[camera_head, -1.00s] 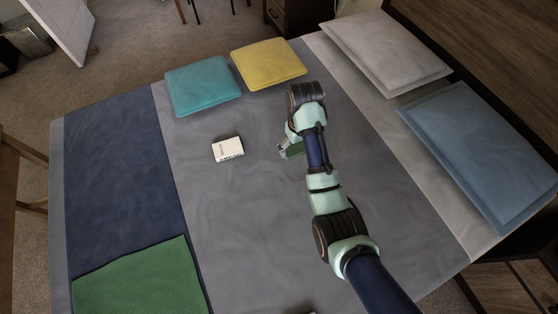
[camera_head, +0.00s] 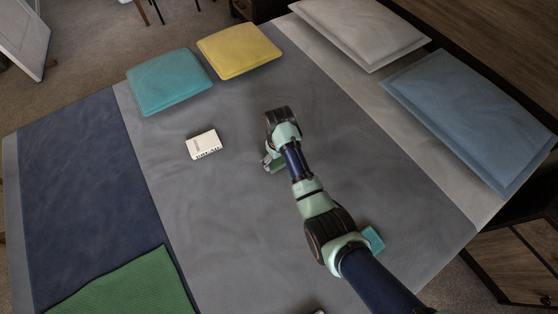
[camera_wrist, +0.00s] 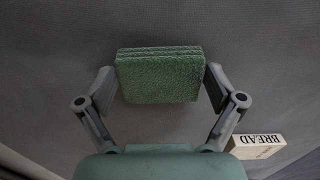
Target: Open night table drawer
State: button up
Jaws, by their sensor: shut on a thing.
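A night table (camera_head: 520,262) with a wooden front stands at the lower right of the head view, beside the bed; its handle is not clear to me. A second dark cabinet (camera_head: 243,9) shows only in part at the top edge. My gripper (camera_head: 271,163) is over the middle of the bed, far from the right night table. In the wrist view my gripper (camera_wrist: 160,88) is shut on a green textured block (camera_wrist: 158,77), held between its two fingers.
The grey bed cover (camera_head: 240,220) carries a white book-like box (camera_head: 204,144), marked BREAD in the wrist view (camera_wrist: 256,146). Teal (camera_head: 168,81), yellow (camera_head: 239,50), white (camera_head: 360,30) and blue (camera_head: 468,115) pillows lie around. A teal block (camera_head: 374,239) lies beside my arm.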

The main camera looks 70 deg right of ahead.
jog(key=shift+w+d+r, duration=0.1)
jog(key=shift+r, duration=0.05)
jog(key=o, duration=0.9)
jog(key=shift+f, duration=0.2)
jog(key=shift+c, duration=0.2)
notch_tip(320, 180, up, 12)
jog(key=p, duration=0.6)
jog(key=shift+r, duration=0.2)
